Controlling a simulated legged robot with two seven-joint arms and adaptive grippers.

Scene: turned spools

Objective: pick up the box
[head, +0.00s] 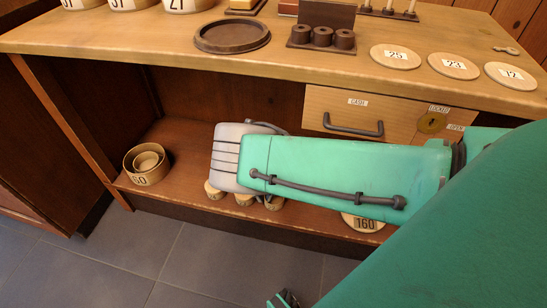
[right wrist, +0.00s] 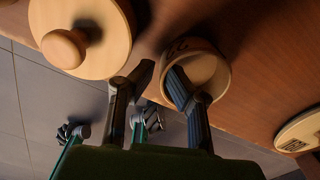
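No plainly square box shows; the round wooden pieces on the lower shelf are the nearest match. My right gripper (right wrist: 162,78) reaches down to this shelf, its fingers hidden behind my wrist in the head view. In the right wrist view its two dark fingers are apart. The right finger overlaps the opening of a round wooden cup (right wrist: 208,72) with a dark mark on its wall. The left finger is outside the cup; contact is unclear. A round piece with a knob (right wrist: 66,48) lies left of the fingers. My left gripper is not recognisable in either view.
Nested round containers marked 60 (head: 147,174) stand on the shelf's left end. A disc marked 160 (head: 363,226) lies below my right arm. The counter (head: 140,42) overhangs the shelf. A closed cash drawer (head: 395,112) is above my arm. Grey floor (head: 190,262) is clear in front.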

